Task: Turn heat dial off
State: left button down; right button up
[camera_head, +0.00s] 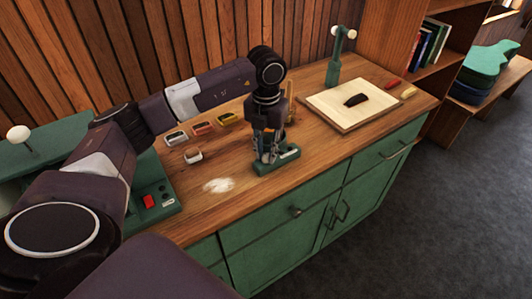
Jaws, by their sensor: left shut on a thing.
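A small green unit (288,162) stands near the front edge of the wooden worktop, with small pale marks on its front. My left gripper (268,155) points straight down over it, its fingers reaching the unit's left part. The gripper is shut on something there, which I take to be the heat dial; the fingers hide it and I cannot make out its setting. My right gripper is not in view.
A board (335,115) with a dark piece lies right. A green machine with a red switch (149,201) stands left.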

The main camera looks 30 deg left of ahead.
aim_at(266, 155)
pick_arm(q)
jog(key=shift+w+r+n, duration=0.1)
jog(key=shift+r+n, duration=0.05)
jog(key=shift+n, duration=0.95)
jog(key=c, duration=2)
grip_release()
notch_tip(266, 155, up, 12)
jog(key=shift+f, duration=0.1)
